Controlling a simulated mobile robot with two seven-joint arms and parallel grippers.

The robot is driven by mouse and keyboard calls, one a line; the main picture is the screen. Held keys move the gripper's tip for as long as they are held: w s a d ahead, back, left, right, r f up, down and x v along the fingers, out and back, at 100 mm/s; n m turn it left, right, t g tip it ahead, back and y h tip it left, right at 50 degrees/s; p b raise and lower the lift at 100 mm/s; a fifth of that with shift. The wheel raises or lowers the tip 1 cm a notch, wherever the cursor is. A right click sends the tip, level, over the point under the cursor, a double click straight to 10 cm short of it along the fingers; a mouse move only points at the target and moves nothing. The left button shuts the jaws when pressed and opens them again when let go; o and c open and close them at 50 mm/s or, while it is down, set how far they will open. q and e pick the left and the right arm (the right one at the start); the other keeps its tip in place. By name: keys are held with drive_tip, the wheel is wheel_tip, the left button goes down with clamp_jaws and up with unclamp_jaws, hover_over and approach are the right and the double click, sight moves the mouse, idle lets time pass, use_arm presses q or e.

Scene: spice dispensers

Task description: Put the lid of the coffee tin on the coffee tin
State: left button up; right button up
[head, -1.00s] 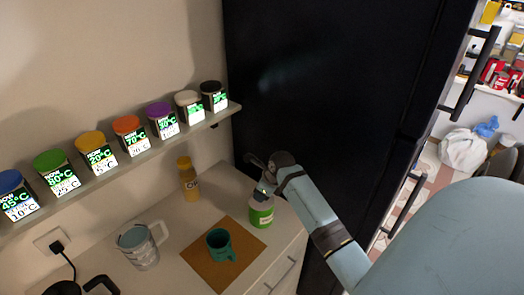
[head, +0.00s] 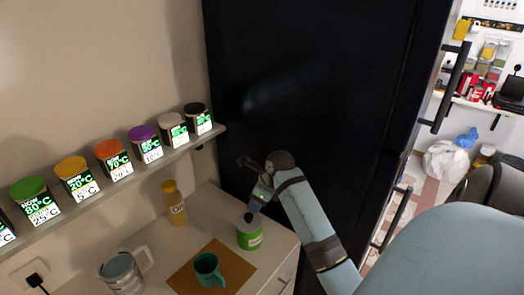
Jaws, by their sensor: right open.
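A green and white tin (head: 250,236), likely the coffee tin, stands upright on the counter by the dark fridge-like panel. A small dark spot shows on its top; I cannot tell whether this is an opening or part of a lid. My right gripper (head: 255,204) is open just above the tin's top, on its right side. I cannot tell whether it touches the tin. No separate lid can be made out. My left gripper is not in view.
A teal cup (head: 208,272) stands on a brown mat (head: 236,270). A yellow-orange bottle (head: 174,205) and a grey-white mug (head: 121,273) stand on the counter. Several jars with coloured lids line the wall shelf (head: 130,180). The tall dark panel (head: 300,90) stands close behind my right arm.

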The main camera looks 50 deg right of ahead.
drive_tip(key=s+a+f+n+t, duration=0.1)
drive_tip(key=s+a+f+n, duration=0.2)
drive_tip(key=a+f+n, duration=0.2)
drive_tip(key=s+a+f+n+t, duration=0.2)
drive_tip(key=s+a+f+n, duration=0.2)
drive_tip(key=a+n, duration=0.3)
drive_tip(key=s+a+f+n+t, duration=0.1)
drive_tip(key=s+a+f+n, duration=0.3)
drive_tip(key=n, duration=1)
drive_tip(key=shift+s+a+f+t, duration=0.1)
drive_tip(key=shift+a+f+t, duration=0.3)
drive_tip(key=shift+a+f, duration=0.6)
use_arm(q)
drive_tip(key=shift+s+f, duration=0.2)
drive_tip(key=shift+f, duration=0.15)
use_arm(e)
drive_tip(key=s+a+f+n+t+y, duration=0.1)
drive_tip(key=s+a+n, duration=0.6)
drive_tip(key=a+n, duration=0.1)
drive_tip(key=shift+s+a+n+t+y, duration=0.3)
drive_tip(key=shift+n+t, duration=0.1)
drive_tip(key=shift+n, duration=0.1)
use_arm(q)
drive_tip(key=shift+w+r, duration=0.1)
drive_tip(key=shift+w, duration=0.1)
use_arm(e)
drive_tip(key=shift+d+f, duration=0.1)
drive_tip(key=shift+f, duration=0.05)
